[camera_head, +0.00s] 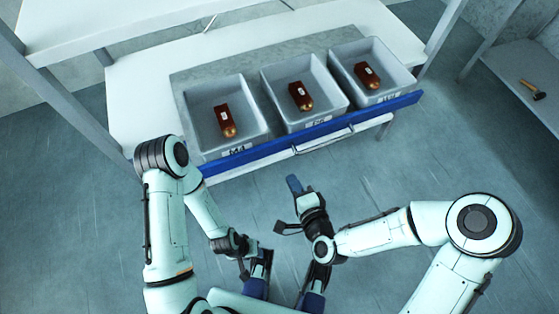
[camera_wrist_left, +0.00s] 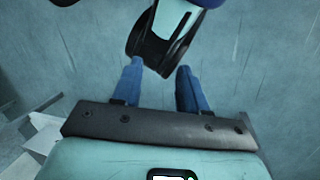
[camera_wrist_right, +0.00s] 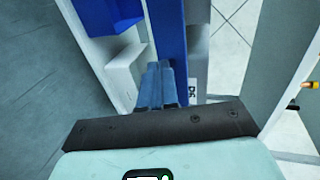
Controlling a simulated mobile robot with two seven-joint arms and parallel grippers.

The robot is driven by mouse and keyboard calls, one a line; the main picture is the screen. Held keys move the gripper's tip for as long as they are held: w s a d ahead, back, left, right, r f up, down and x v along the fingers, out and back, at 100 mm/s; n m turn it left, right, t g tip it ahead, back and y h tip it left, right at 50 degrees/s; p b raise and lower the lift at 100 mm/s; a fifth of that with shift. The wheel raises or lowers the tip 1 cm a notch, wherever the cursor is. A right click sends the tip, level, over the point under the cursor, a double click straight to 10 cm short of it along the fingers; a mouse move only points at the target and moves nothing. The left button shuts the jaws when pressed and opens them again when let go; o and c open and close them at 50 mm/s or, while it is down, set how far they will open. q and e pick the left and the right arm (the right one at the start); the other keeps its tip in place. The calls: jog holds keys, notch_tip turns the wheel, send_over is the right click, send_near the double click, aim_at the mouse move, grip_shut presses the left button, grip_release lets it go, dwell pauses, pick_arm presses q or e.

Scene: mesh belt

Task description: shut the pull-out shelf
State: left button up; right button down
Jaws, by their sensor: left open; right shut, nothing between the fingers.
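The pull-out shelf (camera_head: 185,78) stands drawn out from the white rack, with a grey top, a blue front edge (camera_head: 320,134) and a white bar handle (camera_head: 322,138). My right gripper (camera_head: 293,184) is shut and empty, in front of the blue edge near its middle. In the right wrist view its fingertips (camera_wrist_right: 160,68) overlap the blue edge (camera_wrist_right: 168,30); I cannot tell whether they touch. My left gripper (camera_wrist_left: 158,70) is open and empty, held low near my body, away from the shelf. Its fingers are hard to make out in the head view.
Three grey bins (camera_head: 254,98) (camera_head: 342,97) (camera_head: 407,80) stand on the shelf, each holding a brown bottle-like item (camera_head: 225,119). The rack's white upper board (camera_head: 100,25) is above left. A hammer (camera_head: 532,89) lies on a side shelf at right. The floor in front is clear.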

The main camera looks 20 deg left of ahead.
aim_at(275, 150)
jog(key=b+x, duration=0.2)
jog(key=x, duration=0.1)
jog(key=b+x, duration=0.2)
jog(key=x, duration=0.1)
jog(key=b+x, duration=0.2)
jog(key=x, duration=0.1)
jog(key=shift+w+a+r, duration=0.1)
jog(key=shift+a+r, duration=0.1)
jog(key=shift+r, duration=0.1)
jog(key=shift+w+a+b, duration=0.3)
jog(key=shift+w+a, duration=0.1)
jog(key=shift+w, duration=0.1)
pick_arm(q)
jog(key=w+a+f+t+y, duration=0.1)
jog(key=w+a+f+t, duration=0.1)
jog(key=w+a+f, duration=0.2)
jog(key=w+f, duration=0.3)
jog(key=w, duration=0.1)
jog(key=shift+w+f+n+t, duration=0.3)
jog(key=shift+w+f+t, duration=0.05)
jog(key=shift+w+t, duration=0.05)
